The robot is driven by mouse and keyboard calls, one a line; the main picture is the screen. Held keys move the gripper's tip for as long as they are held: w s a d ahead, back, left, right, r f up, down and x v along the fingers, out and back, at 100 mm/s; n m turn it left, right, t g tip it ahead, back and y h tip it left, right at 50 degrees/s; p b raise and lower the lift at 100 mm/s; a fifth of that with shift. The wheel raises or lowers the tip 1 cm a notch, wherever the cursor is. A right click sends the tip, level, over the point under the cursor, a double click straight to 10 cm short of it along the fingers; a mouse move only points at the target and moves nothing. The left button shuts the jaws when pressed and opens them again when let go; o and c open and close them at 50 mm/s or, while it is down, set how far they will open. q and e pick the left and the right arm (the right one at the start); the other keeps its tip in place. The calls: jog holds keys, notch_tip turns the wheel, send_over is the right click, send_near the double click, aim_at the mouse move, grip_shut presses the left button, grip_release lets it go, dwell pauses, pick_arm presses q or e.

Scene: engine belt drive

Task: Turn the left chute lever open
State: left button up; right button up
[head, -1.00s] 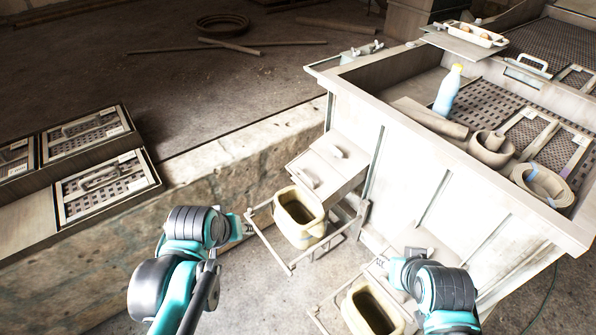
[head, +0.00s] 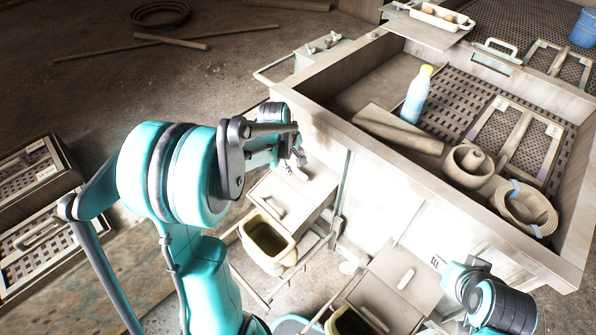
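The left chute (head: 318,186) is a pale box on the front of the large bin, with two small light handles on its top. The lower handle (head: 270,206) is in clear view. The upper handle (head: 295,171) lies just below my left gripper (head: 293,155); which part is the lever is unclear. My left gripper is at the chute's upper end, close to the bin wall. Contact and finger opening are hard to tell. My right gripper (head: 447,272) is at the lower right, beside the right chute (head: 422,289); its fingers are too small to read.
A yellowish bucket (head: 267,240) stands below the left chute, inside a thin frame. The bin's rim (head: 420,170) rises beside my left gripper. Crates (head: 42,240) are at the left.

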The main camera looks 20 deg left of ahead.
aim_at(299, 172)
pick_arm(q)
jog(key=x, duration=0.3)
jog(key=shift+w+a+f+b, duration=0.1)
jog(key=shift+b, duration=0.25)
jog(key=shift+w+f, duration=0.15)
jog(key=shift+f, duration=0.35)
grip_shut()
